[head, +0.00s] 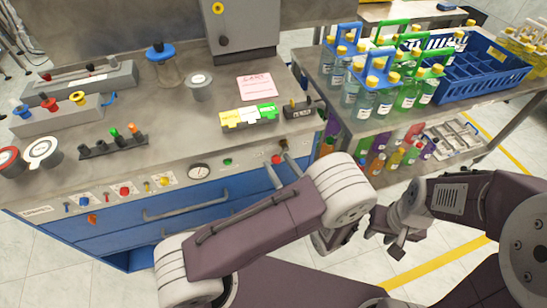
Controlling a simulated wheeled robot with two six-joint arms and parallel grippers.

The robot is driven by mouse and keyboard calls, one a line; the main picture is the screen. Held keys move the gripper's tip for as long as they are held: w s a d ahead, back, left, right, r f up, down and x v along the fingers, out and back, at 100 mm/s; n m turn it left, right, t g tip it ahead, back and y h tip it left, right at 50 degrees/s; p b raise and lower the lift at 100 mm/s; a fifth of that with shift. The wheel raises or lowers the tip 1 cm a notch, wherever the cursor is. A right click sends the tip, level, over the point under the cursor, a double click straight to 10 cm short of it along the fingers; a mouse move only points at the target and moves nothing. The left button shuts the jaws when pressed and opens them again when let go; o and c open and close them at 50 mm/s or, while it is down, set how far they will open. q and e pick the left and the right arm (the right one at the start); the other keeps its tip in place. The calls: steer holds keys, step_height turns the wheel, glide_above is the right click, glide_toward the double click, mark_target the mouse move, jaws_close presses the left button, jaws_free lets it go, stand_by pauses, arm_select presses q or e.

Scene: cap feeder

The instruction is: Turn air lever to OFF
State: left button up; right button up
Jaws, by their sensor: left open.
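A small red part, apparently the air lever (277,159), sits on the front panel of the bench at its right end. It is small and partly covered, so I cannot read its setting. My left arm crosses the foreground and hides the panel's lower right. My right gripper (388,238) hangs over the floor at the right, away from the panel. Its jaws are not clear.
A pressure gauge (199,172) and a green button (228,162) lie left of the red part. Blue, red and yellow knobs sit further left. A drawer handle (186,205) juts out below. Bottles and a blue crate (487,72) stand on the right table.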

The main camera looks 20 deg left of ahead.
arm_select(q)
steer(key=shift+s+d+r, duration=0.1)
steer(key=shift+s+r, duration=0.05)
steer(key=shift+s, duration=0.1)
steer(key=c, duration=0.4)
jaws_close()
steer(key=p, duration=0.1)
steer(key=r+m+p, duration=0.1)
steer(key=shift+s+a+p, duration=0.1)
steer(key=shift+a+p, duration=0.1)
steer(key=shift+p, duration=0.1)
steer(key=shift+a+m, duration=0.1)
steer(key=shift+m, duration=0.5)
steer(key=shift+f, duration=0.2)
steer(key=shift+o, duration=2)
jaws_free()
